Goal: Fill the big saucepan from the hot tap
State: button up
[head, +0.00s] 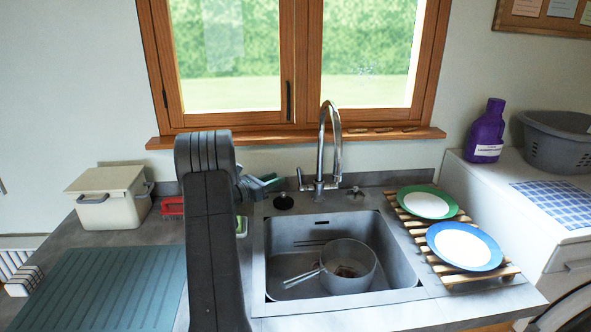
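The saucepan (357,287) is a grey metal pan standing upright in the sink (287,260). Its handle (301,278) points left, and something small and brown shows on its inside bottom. No water is seen running. My gripper (264,184) seems to be partly behind my dark arm, left of the tap and apart from it. Its fingers are too hidden and small to read.
A slatted wooden rack (445,267) right of the sink holds a green-rimmed plate (427,203) and a blue-rimmed plate (463,245). A cream lidded bin (108,211) and red brush (172,206) stand left. A teal drainer mat (103,289) is bare. My arm hides the counter's middle.

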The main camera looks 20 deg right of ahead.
aim_at(298, 170)
jog(key=p+x, duration=0.2)
jog(key=x, duration=0.9)
grip_shut()
